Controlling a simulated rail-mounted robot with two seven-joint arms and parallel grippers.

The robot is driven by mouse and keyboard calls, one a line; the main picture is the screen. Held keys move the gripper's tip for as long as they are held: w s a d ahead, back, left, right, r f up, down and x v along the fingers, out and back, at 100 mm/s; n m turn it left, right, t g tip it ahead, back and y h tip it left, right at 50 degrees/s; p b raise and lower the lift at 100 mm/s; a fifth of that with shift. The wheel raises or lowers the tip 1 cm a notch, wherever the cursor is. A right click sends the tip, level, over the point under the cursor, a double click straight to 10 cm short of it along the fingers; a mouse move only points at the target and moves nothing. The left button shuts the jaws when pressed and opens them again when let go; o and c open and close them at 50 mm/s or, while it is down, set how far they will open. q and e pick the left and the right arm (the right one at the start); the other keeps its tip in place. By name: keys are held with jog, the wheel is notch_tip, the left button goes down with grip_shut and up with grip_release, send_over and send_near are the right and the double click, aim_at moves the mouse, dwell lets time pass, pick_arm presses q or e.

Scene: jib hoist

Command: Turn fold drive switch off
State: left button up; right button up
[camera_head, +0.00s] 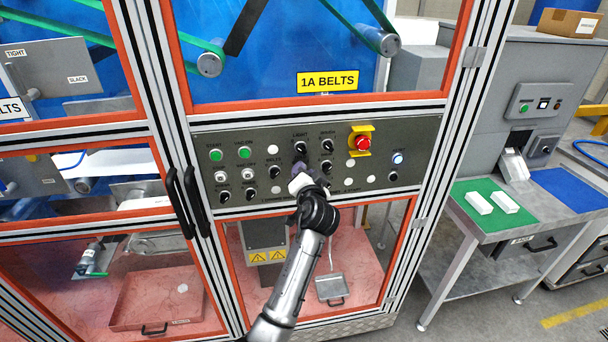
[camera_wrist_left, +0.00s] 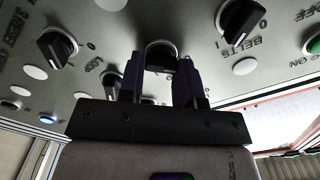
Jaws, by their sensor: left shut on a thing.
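The control panel (camera_head: 240,185) carries several black rotary switches with lettering. My left gripper (camera_head: 298,170) is up against the panel, just below the switch marked LIGHT (camera_head: 300,148). In the left wrist view my left gripper (camera_wrist_left: 160,82) is shut around a black rotary switch (camera_wrist_left: 159,52), one finger on each side. The label and pointer of this held switch are hidden or unreadable, so I cannot tell its setting. The switch marked BELTS (camera_wrist_left: 240,20) is beside it, on the right in the wrist view. My right gripper is not in view.
Another black switch (camera_wrist_left: 57,45) is close on the other side of my fingers. A red emergency button (camera_head: 362,142) on a yellow plate is up and right. A blue lit button (camera_head: 397,158) is at the panel's right. Door handles (camera_head: 180,200) stick out at left.

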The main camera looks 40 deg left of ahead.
pick_arm(q)
jog(key=o, duration=0.9)
jog(key=shift+s+d, duration=0.1)
jog(key=shift+v, duration=6.8)
